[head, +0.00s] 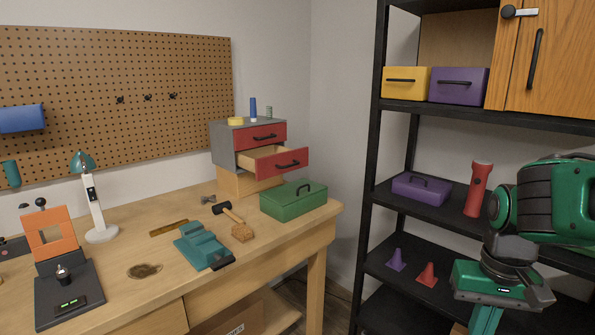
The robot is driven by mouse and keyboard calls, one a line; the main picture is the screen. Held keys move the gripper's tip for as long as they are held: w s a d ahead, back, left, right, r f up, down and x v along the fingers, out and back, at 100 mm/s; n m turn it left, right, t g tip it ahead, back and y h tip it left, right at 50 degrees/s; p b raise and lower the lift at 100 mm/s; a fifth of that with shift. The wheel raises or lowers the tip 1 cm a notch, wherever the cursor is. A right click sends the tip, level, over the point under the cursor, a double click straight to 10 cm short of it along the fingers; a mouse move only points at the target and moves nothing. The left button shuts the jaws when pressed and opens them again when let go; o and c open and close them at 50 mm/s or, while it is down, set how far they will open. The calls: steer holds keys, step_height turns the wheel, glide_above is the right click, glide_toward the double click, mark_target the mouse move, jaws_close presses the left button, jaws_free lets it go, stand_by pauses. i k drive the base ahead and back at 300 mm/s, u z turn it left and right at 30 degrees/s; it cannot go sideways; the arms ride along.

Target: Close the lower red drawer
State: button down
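A small grey drawer cabinet (222,147) stands on a wooden block at the back right of the workbench. Its lower red drawer (281,164) is pulled out to the right, and its pale wooden inside shows from above. The drawer front has a black handle. The upper red drawer (265,136) looks shut. My gripper (499,296) is at the lower right of the head view, in front of the black shelf and well apart from the drawer. Its fingers are not clear enough to tell open from shut.
A green toolbox (293,200) sits on the bench just below the open drawer. A mallet (235,219) and a teal vise (201,246) lie nearer. The black shelf (452,218) at right holds a red flashlight (479,189) and a purple box (421,188). A gap separates bench and shelf.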

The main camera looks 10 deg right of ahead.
mark_target(268, 161)
steer(key=u, duration=0.35)
steer(key=i, duration=1.1)
